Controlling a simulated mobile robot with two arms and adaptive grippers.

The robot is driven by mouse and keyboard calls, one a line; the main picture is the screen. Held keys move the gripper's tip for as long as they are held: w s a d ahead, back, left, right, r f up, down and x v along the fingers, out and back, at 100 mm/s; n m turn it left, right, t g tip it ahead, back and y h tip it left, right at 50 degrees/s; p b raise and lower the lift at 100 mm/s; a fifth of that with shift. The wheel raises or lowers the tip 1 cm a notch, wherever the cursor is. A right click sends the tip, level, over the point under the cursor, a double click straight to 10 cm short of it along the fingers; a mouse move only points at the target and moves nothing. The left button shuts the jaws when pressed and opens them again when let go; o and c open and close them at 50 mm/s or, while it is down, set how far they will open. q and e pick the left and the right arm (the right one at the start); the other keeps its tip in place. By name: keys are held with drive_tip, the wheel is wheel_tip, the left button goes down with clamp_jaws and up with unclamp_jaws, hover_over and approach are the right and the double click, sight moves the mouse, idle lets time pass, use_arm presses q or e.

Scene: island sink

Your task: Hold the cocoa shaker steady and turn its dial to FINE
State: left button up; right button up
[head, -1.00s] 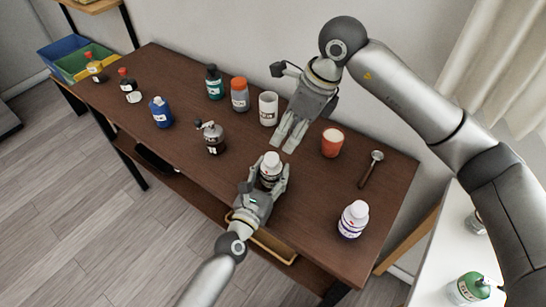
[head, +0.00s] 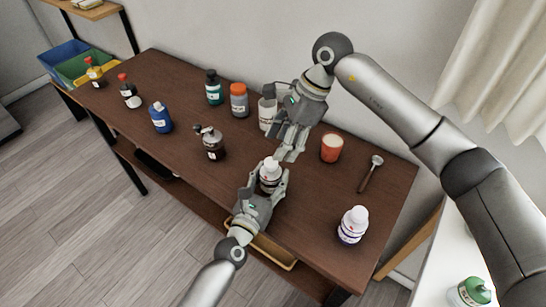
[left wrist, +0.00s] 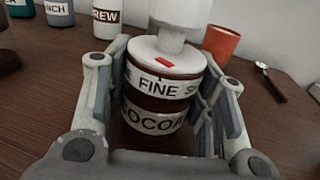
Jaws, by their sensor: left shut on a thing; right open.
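The cocoa shaker (head: 268,186) stands near the table's front edge with a white top and dark body. In the left wrist view its lower label (left wrist: 155,120) reads "COCOA". Its upper band (left wrist: 155,87) shows "FINE" and the start of another word. A red mark (left wrist: 166,64) on the white rim sits above the right part of "FINE". My left gripper (head: 272,184) is shut on the shaker, a finger on each side; its fingers also show in the left wrist view (left wrist: 155,125). My right gripper (head: 286,153) is open and empty, above and behind the shaker, apart from it.
An orange cup (head: 332,148) and a spoon (head: 371,172) lie to the right. A white bottle (head: 352,225) stands at the front right. A dark pump bottle (head: 212,146) and a blue bottle (head: 160,118) stand to the left. A white bottle (head: 266,112) stands beside my right gripper.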

sight(271, 162)
drive_tip(key=x, duration=0.6)
drive_tip(key=shift+f, duration=0.1)
drive_tip(key=shift+c, duration=0.2)
drive_tip(key=c, duration=1)
